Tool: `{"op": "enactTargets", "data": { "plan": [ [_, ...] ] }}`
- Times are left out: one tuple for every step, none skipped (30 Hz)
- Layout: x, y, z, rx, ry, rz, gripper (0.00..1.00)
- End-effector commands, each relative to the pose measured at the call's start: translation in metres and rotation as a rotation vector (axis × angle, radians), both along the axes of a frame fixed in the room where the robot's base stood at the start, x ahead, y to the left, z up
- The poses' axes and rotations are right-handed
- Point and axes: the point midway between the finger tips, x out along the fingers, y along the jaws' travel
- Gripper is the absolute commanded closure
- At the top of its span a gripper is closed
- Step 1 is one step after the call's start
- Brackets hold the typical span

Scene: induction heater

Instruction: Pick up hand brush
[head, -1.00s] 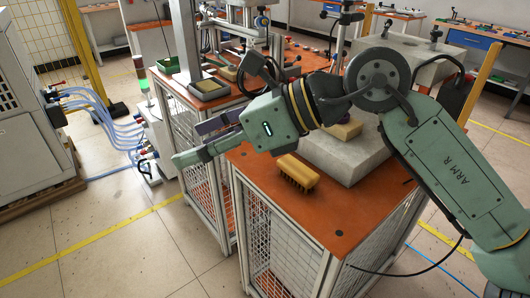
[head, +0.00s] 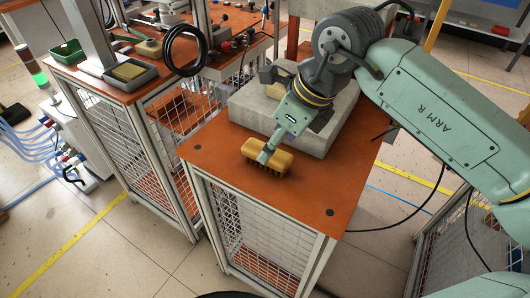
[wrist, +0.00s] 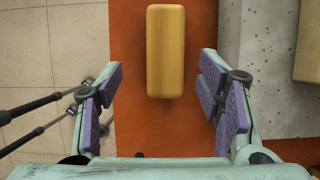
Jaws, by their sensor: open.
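The hand brush (head: 282,160) has a yellow-tan wooden block and dark bristles facing down. It lies on the orange table top (head: 215,150), in front of the grey stone block. In the wrist view the brush (wrist: 166,50) shows as a long block ahead of my gripper, between the lines of the two fingers. My gripper (wrist: 166,88) is open and empty, with purple pads on both sides. In the head view my gripper (head: 266,156) points down over the brush and hides part of it. I cannot tell the exact height gap.
The grey stone block (head: 315,130) stands right behind the brush; its side (wrist: 250,80) is close to the right finger in the wrist view. Another yellowish block (wrist: 307,50) rests on it. A bench with a small tray (head: 129,72) is at left.

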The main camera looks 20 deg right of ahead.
Motion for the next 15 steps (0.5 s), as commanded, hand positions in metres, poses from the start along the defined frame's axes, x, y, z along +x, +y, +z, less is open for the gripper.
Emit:
{"op": "enactTargets", "data": {
  "plan": [
    [0.001,0.001,-0.003,0.001,0.001,0.002,0.39],
    [0.001,0.002,-0.004,0.001,0.001,0.003,0.39],
    [0.002,0.002,-0.006,0.001,0.001,0.003,0.39],
    [0.003,0.002,-0.008,0.002,0.001,0.002,0.39],
    [0.005,0.002,-0.01,0.003,0.001,0.002,0.39],
    [0.007,0.003,-0.015,0.003,0.003,0.003,0.39],
    [0.009,0.003,-0.019,0.002,0.002,0.003,0.39],
    [0.011,0.003,-0.023,0.004,0.002,0.003,0.39],
    [0.013,0.003,-0.029,0.004,0.002,0.004,0.39],
    [0.015,0.004,-0.034,0.004,0.002,0.004,0.39],
    [0.016,0.005,-0.039,0.004,0.0,0.003,0.39],
    [0.017,0.006,-0.043,0.003,0.001,0.002,0.39],
    [0.018,0.006,-0.046,0.002,0.0,0.002,0.39],
    [0.019,0.007,-0.049,0.002,-0.001,0.002,0.39],
    [0.02,0.008,-0.051,0.003,0.0,0.002,0.39]
  ]
}}
